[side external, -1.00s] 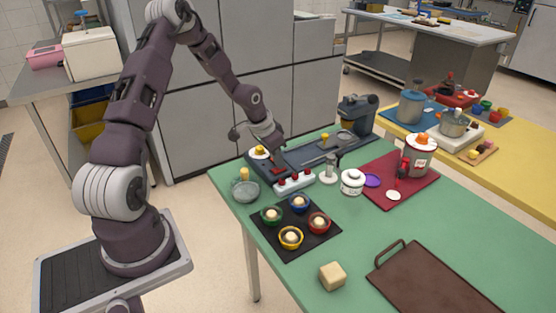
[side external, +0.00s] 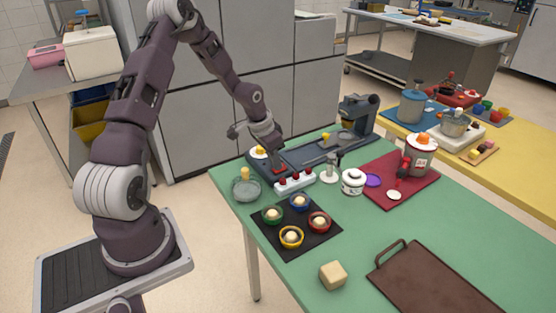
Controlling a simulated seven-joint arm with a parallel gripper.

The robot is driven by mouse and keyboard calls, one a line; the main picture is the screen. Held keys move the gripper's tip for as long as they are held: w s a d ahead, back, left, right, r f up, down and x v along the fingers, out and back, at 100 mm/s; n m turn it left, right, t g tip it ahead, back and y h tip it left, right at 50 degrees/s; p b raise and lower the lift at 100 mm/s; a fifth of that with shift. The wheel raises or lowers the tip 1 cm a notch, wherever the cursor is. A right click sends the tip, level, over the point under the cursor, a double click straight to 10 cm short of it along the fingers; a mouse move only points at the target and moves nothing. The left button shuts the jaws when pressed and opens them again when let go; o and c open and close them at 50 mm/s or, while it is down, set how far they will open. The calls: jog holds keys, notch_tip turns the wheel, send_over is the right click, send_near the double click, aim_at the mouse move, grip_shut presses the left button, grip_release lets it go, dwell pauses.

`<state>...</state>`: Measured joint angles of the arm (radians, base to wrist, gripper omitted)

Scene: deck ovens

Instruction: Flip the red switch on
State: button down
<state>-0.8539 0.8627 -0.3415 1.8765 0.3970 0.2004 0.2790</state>
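The red switch (side external: 279,169) is a small red part on top of the dark grey machine (side external: 310,150), near its left end at the back of the green table. My gripper (side external: 276,158) points down just above and behind it. The fingertips are small and partly lost against the dark machine, so I cannot tell whether they touch the switch or how far apart they are. The switch's lever position is too small to read.
A white block with red knobs (side external: 295,183) sits directly in front of the machine. A glass bowl (side external: 246,190) is to the left. A black mat (side external: 272,235) with several small coloured bowls lies nearer. A white jar (side external: 352,182) stands right.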

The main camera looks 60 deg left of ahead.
jog(key=shift+s+f, duration=0.25)
jog(key=shift+s, duration=0.2)
jog(key=v, duration=1.4)
jog(key=shift+s, duration=0.15)
jog(key=shift+t, duration=0.4)
jog(key=x, duration=0.6)
jog(key=w+x, duration=0.1)
jog(key=x, duration=0.6)
jog(key=shift+w+f, duration=0.1)
jog(key=shift+w, duration=0.15)
jog(key=shift+w+f, duration=0.1)
jog(key=shift+f, duration=0.1)
